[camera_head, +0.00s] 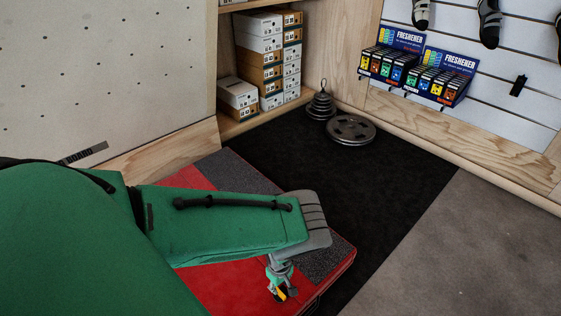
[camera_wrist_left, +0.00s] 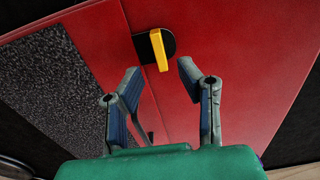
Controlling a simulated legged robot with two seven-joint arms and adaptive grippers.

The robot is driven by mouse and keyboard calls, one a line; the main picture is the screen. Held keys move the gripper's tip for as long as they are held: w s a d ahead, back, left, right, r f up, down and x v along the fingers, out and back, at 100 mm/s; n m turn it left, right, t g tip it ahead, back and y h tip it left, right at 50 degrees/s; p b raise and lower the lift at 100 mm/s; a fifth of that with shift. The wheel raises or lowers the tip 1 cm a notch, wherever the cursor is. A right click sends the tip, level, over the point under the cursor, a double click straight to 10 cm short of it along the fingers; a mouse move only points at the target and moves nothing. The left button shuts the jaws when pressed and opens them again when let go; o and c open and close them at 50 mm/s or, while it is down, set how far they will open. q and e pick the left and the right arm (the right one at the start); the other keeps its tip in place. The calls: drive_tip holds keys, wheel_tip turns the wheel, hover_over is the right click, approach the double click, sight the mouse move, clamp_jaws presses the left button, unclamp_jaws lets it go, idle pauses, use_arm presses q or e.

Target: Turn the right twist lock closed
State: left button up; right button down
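A twist lock with a yellow handle (camera_wrist_left: 158,50) on a black base (camera_wrist_left: 172,38) sits on the red crash pad (camera_wrist_left: 250,40) in the left wrist view. Whether it is the right one of a pair cannot be told. My left gripper (camera_wrist_left: 160,86) is open and empty, with its fingers apart and the yellow handle just beyond their tips. In the head view, my left gripper (camera_head: 279,283) points down at the near right part of the red and grey pad (camera_head: 190,178). My green arm hides much of the pad. My right gripper is not in view.
Weight plates (camera_head: 351,130) and a kettlebell-like stack (camera_head: 321,104) stand on the black floor mat (camera_head: 400,175). Shoe boxes (camera_head: 238,92) fill a shelf at the back. Freshener displays (camera_head: 440,77) hang on the right wall. The grey floor (camera_head: 480,240) at right is clear.

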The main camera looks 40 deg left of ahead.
sight(280, 292)
use_arm(q)
drive_tip(key=shift+r, duration=2.85)
